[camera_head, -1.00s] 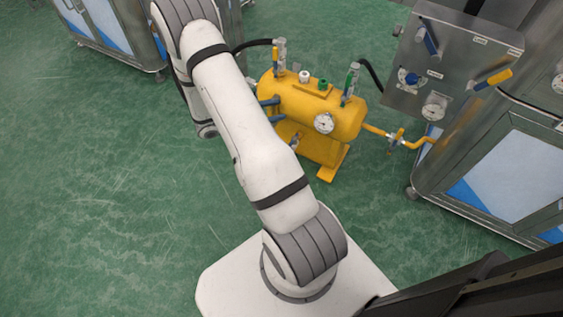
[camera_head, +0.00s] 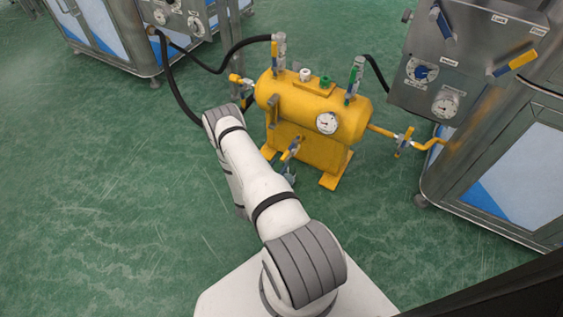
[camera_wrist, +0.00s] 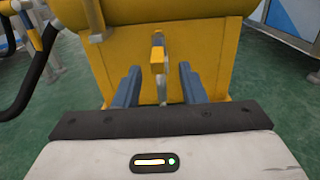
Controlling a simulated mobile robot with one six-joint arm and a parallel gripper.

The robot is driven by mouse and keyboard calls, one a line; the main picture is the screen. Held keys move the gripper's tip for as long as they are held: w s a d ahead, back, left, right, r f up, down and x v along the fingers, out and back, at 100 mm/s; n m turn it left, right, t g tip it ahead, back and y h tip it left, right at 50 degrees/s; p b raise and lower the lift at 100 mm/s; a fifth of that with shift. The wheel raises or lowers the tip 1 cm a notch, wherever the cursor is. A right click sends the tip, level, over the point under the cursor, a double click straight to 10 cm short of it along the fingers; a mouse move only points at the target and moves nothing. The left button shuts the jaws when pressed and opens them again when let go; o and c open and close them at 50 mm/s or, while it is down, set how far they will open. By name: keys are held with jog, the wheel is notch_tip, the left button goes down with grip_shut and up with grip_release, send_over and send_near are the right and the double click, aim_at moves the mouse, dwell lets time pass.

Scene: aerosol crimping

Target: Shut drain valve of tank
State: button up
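The yellow tank (camera_head: 340,103) stands on its stand on the green floor, and its lower front fills the top of the wrist view (camera_wrist: 190,60). A small valve with a yellow handle, which I take as the drain valve (camera_head: 291,150), is low on the tank's front. In the wrist view the valve handle (camera_wrist: 157,57) stands between and slightly beyond the two blue-grey fingers of my gripper (camera_wrist: 160,69). The fingers are apart, with a gap on each side of the handle. In the head view my arm hides most of the gripper. I cannot tell the valve's setting.
A steel panel with gauges and handles (camera_head: 465,60) stands to the right. A yellow pipe with a valve (camera_head: 404,142) leads from the tank towards it. Black hoses (camera_head: 172,85) run from the tank to the left cabinet (camera_head: 105,35). The floor at left is clear.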

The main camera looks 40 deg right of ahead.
aim_at(282, 161)
jog(key=shift+b+x, duration=0.5)
jog(key=shift+x, duration=1.9)
grip_shut()
jog(key=shift+s, duration=0.1)
